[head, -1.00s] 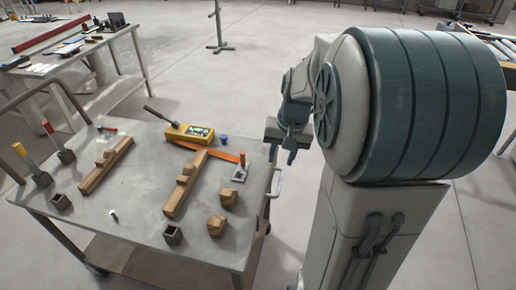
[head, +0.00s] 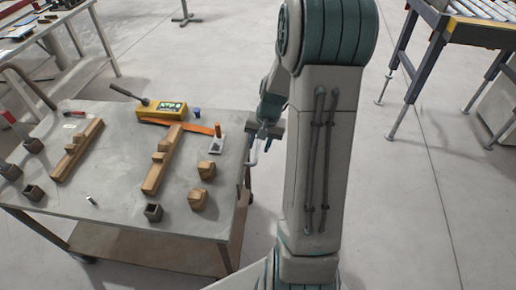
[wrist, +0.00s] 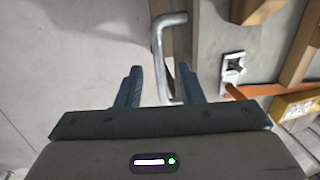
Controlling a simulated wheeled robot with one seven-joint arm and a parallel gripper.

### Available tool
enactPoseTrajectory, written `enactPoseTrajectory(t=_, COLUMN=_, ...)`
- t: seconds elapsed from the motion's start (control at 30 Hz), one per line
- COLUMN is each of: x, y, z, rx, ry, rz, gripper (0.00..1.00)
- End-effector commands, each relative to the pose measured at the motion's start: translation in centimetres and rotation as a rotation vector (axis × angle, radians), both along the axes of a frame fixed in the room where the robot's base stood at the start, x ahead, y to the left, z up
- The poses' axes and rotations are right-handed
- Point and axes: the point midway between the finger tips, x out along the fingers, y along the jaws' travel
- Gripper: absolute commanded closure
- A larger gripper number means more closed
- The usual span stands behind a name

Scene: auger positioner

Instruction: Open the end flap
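A grey bar handle (head: 254,151) is fixed at the right end of the metal cart (head: 105,185). In the wrist view the handle (wrist: 159,60) runs down into the gap between my fingers. My gripper (head: 263,137) is at that end of the cart, by the handle. In the wrist view my gripper (wrist: 160,85) is open, with one finger on each side of the handle's lower part. I cannot tell whether a finger touches it. I cannot make out a separate flap panel; my arm hides part of this end.
On the cart top lie a yellow box (head: 162,109), an orange strip (head: 190,126), wooden blocks (head: 163,160) and small dark cups (head: 153,212). A roller conveyor (head: 470,25) stands at the upper right. The floor right of my arm is clear.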

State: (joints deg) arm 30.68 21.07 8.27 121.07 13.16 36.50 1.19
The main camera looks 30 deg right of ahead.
Motion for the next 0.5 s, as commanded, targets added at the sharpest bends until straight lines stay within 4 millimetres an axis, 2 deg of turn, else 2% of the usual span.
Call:
enactPoseTrajectory(t=0.03, x=0.1, y=0.2, z=-0.8, rx=0.002, ry=0.002, rz=0.001, gripper=0.66)
enactPoseTrajectory(t=0.2, x=0.2, y=0.4, z=-2.1, rx=0.001, ry=0.001, rz=0.000, gripper=0.66)
enactPoseTrajectory(t=0.5, x=0.3, y=0.4, z=-2.3, rx=0.000, ry=0.000, rz=0.000, gripper=0.66)
